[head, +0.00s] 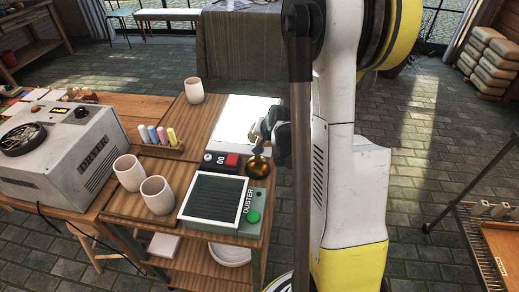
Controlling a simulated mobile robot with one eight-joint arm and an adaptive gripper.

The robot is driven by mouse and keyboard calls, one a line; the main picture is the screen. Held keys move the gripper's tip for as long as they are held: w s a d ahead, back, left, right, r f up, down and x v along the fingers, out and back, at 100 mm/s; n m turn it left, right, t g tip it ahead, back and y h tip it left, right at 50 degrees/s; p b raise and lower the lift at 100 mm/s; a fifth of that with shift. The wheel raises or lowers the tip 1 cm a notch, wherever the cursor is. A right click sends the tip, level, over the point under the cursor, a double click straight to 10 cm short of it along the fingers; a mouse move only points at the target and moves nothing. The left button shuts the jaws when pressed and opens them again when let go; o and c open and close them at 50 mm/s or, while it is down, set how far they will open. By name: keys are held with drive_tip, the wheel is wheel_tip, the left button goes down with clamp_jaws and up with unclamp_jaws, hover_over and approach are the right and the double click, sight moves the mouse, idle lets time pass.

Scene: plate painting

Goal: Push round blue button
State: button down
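No round blue button can be made out in the head view. A round green button (254,216) sits on the front right of the grey-green duster (224,226). My gripper (262,136) is above the right side of the table, just right of the control box. A gold round object (259,170) is directly below it; I cannot tell whether they touch. My arm hides part of the gripper, and its opening is unclear.
A grey dryer (62,150) stands on the left table. Several white cups, one of them this front cup (158,196), and a holder of coloured sticks (160,146) stand left of the gripper. A bright white panel (246,118) lies behind the control box.

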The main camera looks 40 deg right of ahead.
drive_tip(key=shift+f+b, duration=0.55)
drive_tip(key=shift+f, duration=0.1)
idle(0.6)
drive_tip(key=shift+r, duration=0.15)
drive_tip(key=shift+r+p, duration=0.65)
drive_tip(key=shift+r, duration=0.2)
drive_tip(key=shift+r+p, duration=2.15)
drive_tip(key=shift+r, duration=0.85)
